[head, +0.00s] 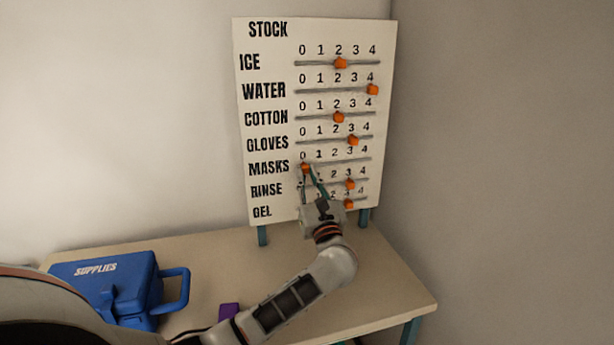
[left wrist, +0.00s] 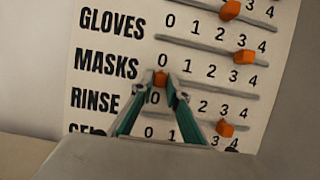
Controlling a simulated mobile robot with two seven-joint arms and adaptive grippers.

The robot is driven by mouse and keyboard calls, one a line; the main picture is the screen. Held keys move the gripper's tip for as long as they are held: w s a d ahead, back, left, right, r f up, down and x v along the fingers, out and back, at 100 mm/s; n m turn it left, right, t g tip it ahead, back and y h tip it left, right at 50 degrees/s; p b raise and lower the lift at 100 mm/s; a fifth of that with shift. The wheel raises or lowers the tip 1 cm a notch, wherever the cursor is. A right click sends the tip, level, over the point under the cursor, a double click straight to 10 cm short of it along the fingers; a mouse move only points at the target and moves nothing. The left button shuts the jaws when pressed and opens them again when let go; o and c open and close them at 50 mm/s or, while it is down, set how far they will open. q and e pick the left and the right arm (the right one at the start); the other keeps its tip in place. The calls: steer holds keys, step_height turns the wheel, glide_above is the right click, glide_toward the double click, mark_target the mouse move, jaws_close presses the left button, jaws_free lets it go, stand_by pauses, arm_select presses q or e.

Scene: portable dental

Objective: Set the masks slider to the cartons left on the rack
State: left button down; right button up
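The white STOCK board (head: 268,90) stands upright at the back of the table. The masks slider is an orange knob (head: 306,168) at the left end of its track, under the 0; it also shows in the left wrist view (left wrist: 160,79). My left gripper (head: 307,171) reaches up to the board from below, its fingertips closed in on both sides of this knob. In the left wrist view, the fingertips (left wrist: 161,80) appear to touch the knob. The gripper partly covers the rinse and gel rows. The right gripper and the rack with cartons are not in view.
Other orange sliders sit close by: the gloves knob (head: 353,140) at 3 above, the rinse knob (head: 350,184) and gel knob (head: 348,204) below. A blue SUPPLIES case (head: 100,285) and a purple item (head: 229,311) are on the table (head: 385,285). A wall rises at the right.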

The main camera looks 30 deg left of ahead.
arm_select(q)
steer(key=w, duration=0.1)
steer(key=w+d+b, duration=0.2)
steer(key=shift+d+f, duration=0.2)
steer(key=shift+f, duration=0.05)
steer(key=shift+w+d+r, duration=0.1)
steer(key=shift+w+d, duration=0.1)
steer(key=shift+d, duration=0.05)
steer(key=shift+r, duration=0.15)
steer(key=c, duration=2)
jaws_free()
steer(key=shift+r, duration=0.1)
steer(key=shift+o, duration=0.2)
glide_toward(319, 162)
steer(key=v, duration=0.6)
arm_select(e)
steer(key=shift+w+d+f, duration=0.15)
steer(key=shift+d+f, duration=0.15)
steer(key=shift+f, duration=0.5)
arm_select(q)
steer(key=shift+s, duration=0.1)
